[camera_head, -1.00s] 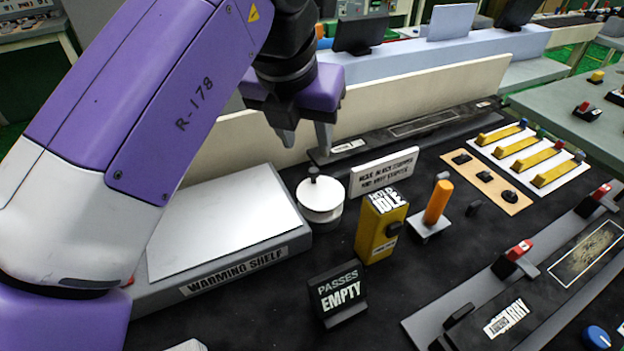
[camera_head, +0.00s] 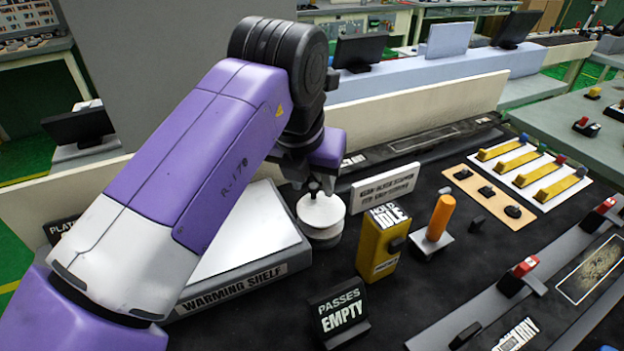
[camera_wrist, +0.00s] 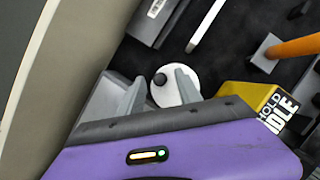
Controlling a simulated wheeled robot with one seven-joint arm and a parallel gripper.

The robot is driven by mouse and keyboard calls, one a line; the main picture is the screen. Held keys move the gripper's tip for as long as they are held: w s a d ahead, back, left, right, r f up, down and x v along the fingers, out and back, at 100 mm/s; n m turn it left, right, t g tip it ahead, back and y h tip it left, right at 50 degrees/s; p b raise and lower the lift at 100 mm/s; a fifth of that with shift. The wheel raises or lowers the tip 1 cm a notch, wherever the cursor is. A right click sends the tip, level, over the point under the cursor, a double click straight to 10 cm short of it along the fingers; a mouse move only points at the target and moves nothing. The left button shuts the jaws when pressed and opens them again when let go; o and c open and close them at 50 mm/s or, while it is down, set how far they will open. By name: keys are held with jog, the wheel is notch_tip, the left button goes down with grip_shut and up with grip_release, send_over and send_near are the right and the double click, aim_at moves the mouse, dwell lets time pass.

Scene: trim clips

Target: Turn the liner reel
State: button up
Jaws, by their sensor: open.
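The liner reel (camera_head: 321,211) is a white round drum on a grey base, with a small dark knob (camera_head: 314,186) standing on its top. It stands beside the right edge of the warming shelf. My gripper (camera_head: 317,184) is directly above the reel, its fingers pointing down near the knob. In the wrist view the reel (camera_wrist: 178,84) shows between the two fingers of my gripper (camera_wrist: 160,92), which are apart. The knob (camera_wrist: 160,79) lies between or just beyond the fingertips; whether a finger touches it I cannot tell.
A yellow box marked IDLE (camera_head: 381,244) stands close right of the reel, with an orange upright handle (camera_head: 440,217) beyond it. A white sign (camera_head: 386,187) stands behind. The warming shelf (camera_head: 240,287) is at left, and a black PASSES EMPTY sign (camera_head: 340,313) is in front.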

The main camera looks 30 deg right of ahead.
jog(key=shift+c, duration=0.4)
grip_shut()
